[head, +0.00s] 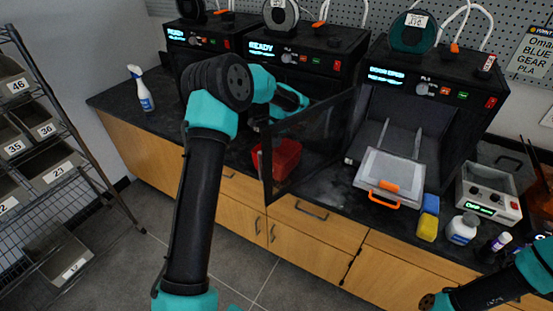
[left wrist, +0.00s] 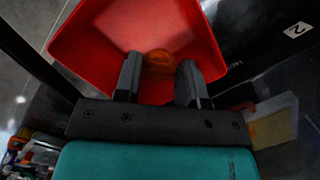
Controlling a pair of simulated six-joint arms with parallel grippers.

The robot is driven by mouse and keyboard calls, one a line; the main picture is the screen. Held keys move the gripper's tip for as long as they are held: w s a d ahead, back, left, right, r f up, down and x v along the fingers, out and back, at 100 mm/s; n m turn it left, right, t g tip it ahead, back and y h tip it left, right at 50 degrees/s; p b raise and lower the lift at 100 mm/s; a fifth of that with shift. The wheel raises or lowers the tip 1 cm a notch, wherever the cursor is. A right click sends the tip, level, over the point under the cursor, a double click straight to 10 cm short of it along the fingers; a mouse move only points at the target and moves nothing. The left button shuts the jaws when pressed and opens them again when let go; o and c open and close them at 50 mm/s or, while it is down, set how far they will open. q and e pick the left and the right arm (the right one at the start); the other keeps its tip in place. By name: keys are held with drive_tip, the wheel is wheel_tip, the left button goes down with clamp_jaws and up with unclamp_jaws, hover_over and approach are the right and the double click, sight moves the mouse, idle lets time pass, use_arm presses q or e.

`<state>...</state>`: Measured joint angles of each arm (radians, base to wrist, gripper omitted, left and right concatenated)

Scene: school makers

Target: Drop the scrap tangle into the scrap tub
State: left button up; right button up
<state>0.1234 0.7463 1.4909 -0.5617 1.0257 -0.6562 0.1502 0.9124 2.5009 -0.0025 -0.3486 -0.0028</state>
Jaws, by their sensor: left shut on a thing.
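The scrap tub (head: 283,156) is a red open bin on the counter, seen partly through the dark open printer door in the head view. In the left wrist view the tub (left wrist: 100,45) opens wide below my left gripper (left wrist: 160,76). The scrap tangle (left wrist: 158,62) is a faint, blurred orange mass between the fingertips, seen against the tub's inside. My left gripper is shut on it, above the tub's opening. In the head view the fingers and the tangle are hard to make out near the door. My right gripper is not in view; only my right arm shows.
The dark printer door (head: 312,145) stands open close to my left wrist. A spray bottle (head: 141,92) stands at the left.

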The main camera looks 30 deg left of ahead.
use_arm(q)
drive_tip(key=shift+f, duration=0.45)
drive_tip(key=o, duration=1)
drive_tip(key=shift+c, duration=0.2)
wheel_tip(320, 180, up, 17)
drive_tip(key=w+d, duration=0.1)
drive_tip(key=d, duration=0.1)
drive_tip(key=shift+w+r, duration=0.15)
drive_tip(key=shift+w, duration=0.15)
drive_tip(key=f, duration=0.5)
drive_tip(key=s+a+f, duration=0.1)
drive_tip(key=f, duration=0.9)
drive_tip(key=shift+s+a+f, duration=0.1)
drive_tip(key=shift+s+a, duration=0.1)
drive_tip(key=shift+a, duration=0.2)
